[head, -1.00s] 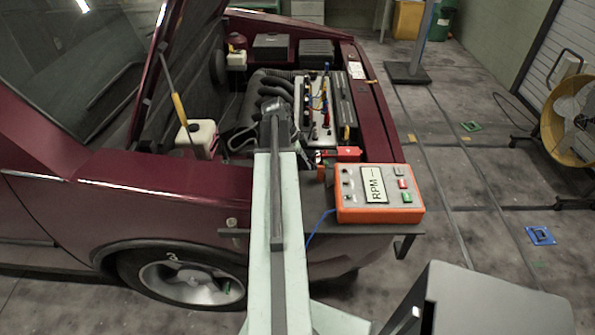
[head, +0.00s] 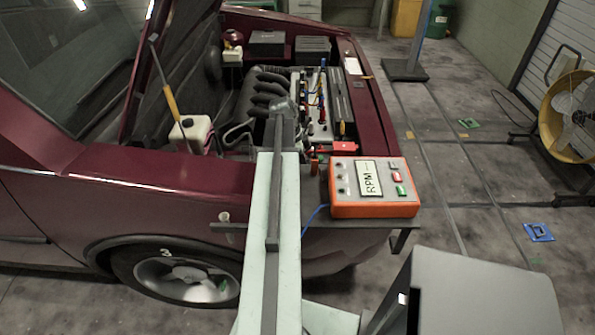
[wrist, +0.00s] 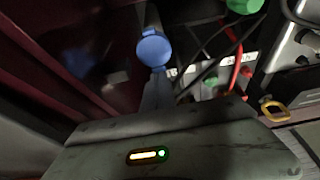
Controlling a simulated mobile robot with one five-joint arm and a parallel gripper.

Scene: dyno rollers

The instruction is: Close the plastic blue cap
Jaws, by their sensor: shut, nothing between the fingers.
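The round blue cap (wrist: 154,48) shows in the wrist view, above the middle. A narrow blue-grey piece runs up to its lower edge, apparently my gripper (wrist: 158,80) with its fingers shut and empty. The tips are at or just below the cap; I cannot tell whether they touch it. In the head view my arm reaches over the fender into the engine bay, and its end (head: 283,106) is beside the engine. I cannot make out the cap for certain in the head view. Whether it is open or closed is unclear.
A green cap (wrist: 245,5), a red cable (wrist: 237,62) and dark hoses lie close by. In the head view, an orange RPM box (head: 374,188) stands on a shelf right of my arm. The raised hood and its prop (head: 167,90) are at left.

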